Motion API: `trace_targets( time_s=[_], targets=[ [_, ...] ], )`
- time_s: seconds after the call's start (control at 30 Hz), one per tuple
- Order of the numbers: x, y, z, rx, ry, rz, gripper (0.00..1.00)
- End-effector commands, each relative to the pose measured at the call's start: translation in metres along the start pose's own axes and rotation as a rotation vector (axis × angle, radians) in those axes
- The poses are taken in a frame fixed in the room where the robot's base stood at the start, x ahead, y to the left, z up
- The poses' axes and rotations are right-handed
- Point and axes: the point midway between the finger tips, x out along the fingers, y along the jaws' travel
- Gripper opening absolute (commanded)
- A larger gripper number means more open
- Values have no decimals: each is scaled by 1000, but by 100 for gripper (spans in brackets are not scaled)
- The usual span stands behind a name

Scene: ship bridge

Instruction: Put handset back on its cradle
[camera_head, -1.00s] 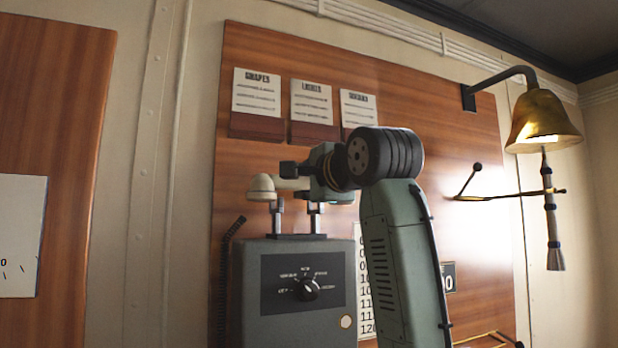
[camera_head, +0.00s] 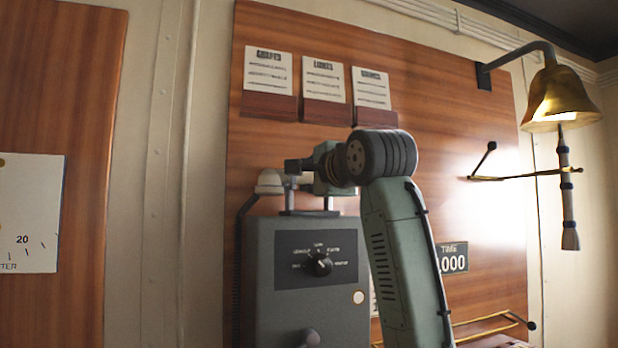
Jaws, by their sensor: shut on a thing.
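The cream handset (camera_head: 269,183) is at the top of the grey phone box (camera_head: 260,262), its left end showing and the rest mostly hidden behind my gripper. My gripper (camera_head: 293,167) is shut on the handset, just above the box. The cradle (camera_head: 289,199) is a pair of upright metal prongs on top of the box. The handset is level with the prong tops; I cannot tell whether it touches them or is seated. A dark coiled cord (camera_head: 239,235) runs down the box's left side.
The box has a dark dial panel (camera_head: 318,262) with a knob. Card holders (camera_head: 270,104) hang on the wooden wall panel above. A brass bell (camera_head: 560,97) and a thin brass rail (camera_head: 520,177) are at right. My arm covers the area right of the box.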

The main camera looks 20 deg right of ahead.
Motion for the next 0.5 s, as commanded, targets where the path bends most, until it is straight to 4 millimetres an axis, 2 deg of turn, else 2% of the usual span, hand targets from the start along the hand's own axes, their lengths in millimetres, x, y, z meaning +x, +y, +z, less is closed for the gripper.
trace_targets(
  time_s=[0.27, 0.3, 0.5],
  targets=[
    [0, -1, 0, 0, 0, -2, 0],
    [0, -1, 0, 0, 0, -2, 22],
    [0, -1, 0, 0, 0, -2, 35]
  ],
)
